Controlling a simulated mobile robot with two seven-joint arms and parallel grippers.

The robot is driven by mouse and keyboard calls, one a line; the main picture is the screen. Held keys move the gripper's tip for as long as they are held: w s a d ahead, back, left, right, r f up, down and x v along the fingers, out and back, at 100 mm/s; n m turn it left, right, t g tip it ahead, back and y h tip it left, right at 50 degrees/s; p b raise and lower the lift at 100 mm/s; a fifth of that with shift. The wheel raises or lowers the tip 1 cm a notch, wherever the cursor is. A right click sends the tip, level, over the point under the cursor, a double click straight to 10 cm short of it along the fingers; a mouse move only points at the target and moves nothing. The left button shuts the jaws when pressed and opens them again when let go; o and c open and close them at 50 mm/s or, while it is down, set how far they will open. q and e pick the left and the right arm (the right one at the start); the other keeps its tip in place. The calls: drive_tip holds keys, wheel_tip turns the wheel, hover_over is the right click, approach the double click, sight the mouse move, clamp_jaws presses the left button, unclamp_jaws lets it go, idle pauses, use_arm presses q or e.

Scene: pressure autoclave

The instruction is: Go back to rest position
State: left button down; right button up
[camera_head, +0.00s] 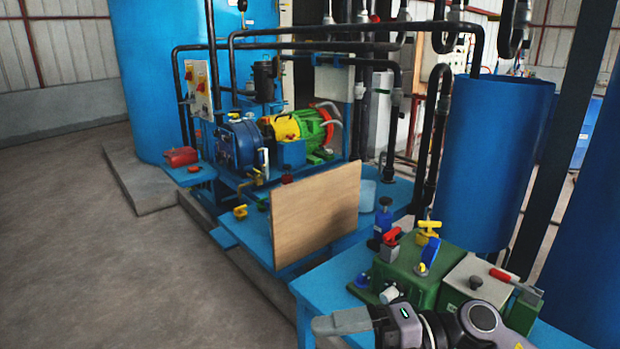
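One of my arms comes in at the bottom right, and its gripper (340,323) points left in front of the blue bench (312,288). I take it to be my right gripper, since its links run off to the right. My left arm and gripper are out of view.
A green valve box (405,275) with red, yellow and blue handles stands just behind my gripper. A wooden panel (315,215) stands upright further back, before a blue-green motor pump (300,130). A blue tank (492,160) rises at right. The floor (90,250) at left is clear.

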drive_tip(key=w+d+f+m+t+h+p, duration=0.2)
drive_tip(key=d+f+m+t+h, duration=0.15)
drive_tip(key=m+t, duration=0.75)
drive_tip(key=w+d+f+m+t+h+p, duration=0.1)
drive_tip(key=d+f+m+t+h, duration=0.3)
drive_tip(key=m+t, duration=0.7)
drive_tip(key=s+d+f+m+g+h, duration=0.3)
drive_tip(key=s+d+f+m+g, duration=0.1)
drive_tip(key=s+f+m+g, duration=0.1)
drive_tip(key=s+d+f+m+g+h+p, duration=0.1)
drive_tip(key=s+d+f+m+g+h, duration=0.3)
drive_tip(key=s+f, duration=0.4)
drive_tip(key=shift+s+d+f+m+g+p, duration=0.35)
drive_tip(key=shift+d+f+m, duration=0.25)
drive_tip(key=shift+f+m, duration=0.4)
drive_tip(key=shift+w+r, duration=0.1)
drive_tip(key=shift+w, duration=0.05)
